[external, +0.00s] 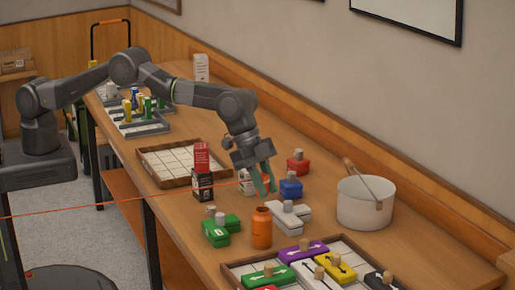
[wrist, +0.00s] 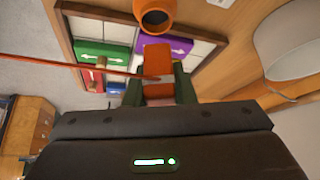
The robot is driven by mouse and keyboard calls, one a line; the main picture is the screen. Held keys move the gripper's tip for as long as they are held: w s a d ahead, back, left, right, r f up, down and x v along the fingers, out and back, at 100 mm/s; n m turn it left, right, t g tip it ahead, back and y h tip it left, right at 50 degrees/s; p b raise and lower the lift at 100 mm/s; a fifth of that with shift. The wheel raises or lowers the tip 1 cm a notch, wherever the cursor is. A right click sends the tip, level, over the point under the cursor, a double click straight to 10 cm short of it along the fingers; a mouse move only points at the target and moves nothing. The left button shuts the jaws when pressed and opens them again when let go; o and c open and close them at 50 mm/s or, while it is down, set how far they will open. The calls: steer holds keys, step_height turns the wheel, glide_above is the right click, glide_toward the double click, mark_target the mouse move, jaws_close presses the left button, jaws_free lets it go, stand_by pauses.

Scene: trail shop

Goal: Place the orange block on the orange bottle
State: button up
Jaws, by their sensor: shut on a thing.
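The orange bottle (external: 261,230) stands upright on the wooden table, with its open mouth up. It also shows at the top of the wrist view (wrist: 153,15). My gripper (external: 265,188) has green fingers and is just above and behind the bottle, apart from it. In the wrist view, my gripper (wrist: 159,88) is shut on the orange block (wrist: 158,60), which sticks out beyond the fingertips towards the bottle. The block is mostly hidden by the fingers in the external view.
Green blocks (external: 215,232), a white block (external: 288,217), a blue block (external: 291,188) and a red block (external: 298,164) stand close around. A white pot (external: 364,204) is to the right. A tray of coloured blocks (external: 232,269) lies in front. A thin red line crosses to my gripper.

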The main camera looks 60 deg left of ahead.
steer(key=shift+f+p, duration=0.35)
steer(key=shift+f, duration=1.5)
steer(key=shift+f, duration=0.1)
steer(key=shift+f, duration=0.15)
steer(key=o, duration=1)
steer(key=shift+r, duration=0.35)
steer(key=b+v, duration=0.2)
steer(key=v, duration=1)
steer(key=shift+f+b, duration=0.1)
steer(key=shift+b, duration=0.25)
